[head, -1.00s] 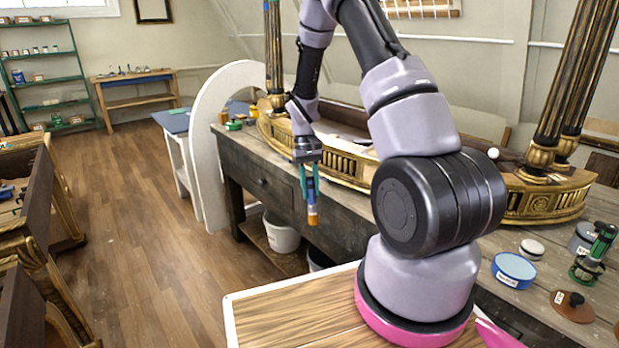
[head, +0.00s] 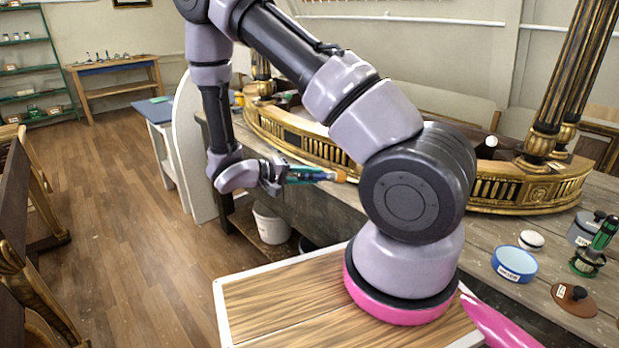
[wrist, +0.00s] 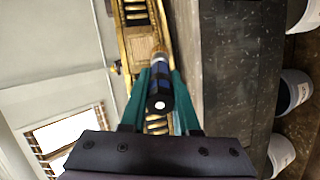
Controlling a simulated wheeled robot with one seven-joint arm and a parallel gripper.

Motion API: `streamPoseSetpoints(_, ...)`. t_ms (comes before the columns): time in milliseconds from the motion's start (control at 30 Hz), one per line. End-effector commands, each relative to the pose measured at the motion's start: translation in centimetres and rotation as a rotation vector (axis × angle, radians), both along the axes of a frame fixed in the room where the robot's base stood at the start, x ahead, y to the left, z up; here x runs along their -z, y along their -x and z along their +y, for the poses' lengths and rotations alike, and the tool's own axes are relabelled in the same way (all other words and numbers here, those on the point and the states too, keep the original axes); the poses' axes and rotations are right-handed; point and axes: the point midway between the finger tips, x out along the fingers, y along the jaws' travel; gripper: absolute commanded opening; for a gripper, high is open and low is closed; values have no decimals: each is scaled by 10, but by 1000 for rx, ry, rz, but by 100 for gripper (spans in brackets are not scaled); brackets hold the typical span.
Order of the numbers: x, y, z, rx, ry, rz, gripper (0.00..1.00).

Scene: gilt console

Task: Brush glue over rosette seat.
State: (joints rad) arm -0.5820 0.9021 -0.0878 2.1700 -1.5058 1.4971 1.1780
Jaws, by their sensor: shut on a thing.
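My gripper (head: 312,175) is shut on a brush with a dark blue handle (wrist: 160,88) and, in the head view, an orange-tan end (head: 340,176). The brush lies nearly level and points right, towards the gilt console (head: 290,146), a curved gold base with fluted panels and dark columns on a workbench. In the head view the brush end is in front of the console's lower front edge; whether they touch cannot be told. In the wrist view the gilt front (wrist: 140,45) lies beyond the brush.
The grey workbench (head: 465,243) carries a blue-rimmed tub (head: 514,265), a white-lidded jar (head: 532,240), a brown lid (head: 573,299) and a green-handled tool (head: 603,236) at right. A white bucket (head: 271,224) stands below it.

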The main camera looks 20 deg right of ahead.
Motion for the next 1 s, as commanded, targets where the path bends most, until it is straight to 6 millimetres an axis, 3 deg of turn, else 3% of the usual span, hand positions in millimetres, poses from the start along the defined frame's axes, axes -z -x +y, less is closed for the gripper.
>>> streamPoseSetpoints(500, 0, -26, -40, 5, -3, 0, 0)
streamPoseSetpoints(1000, 0, -29, -44, 4, -2, 1, 0)
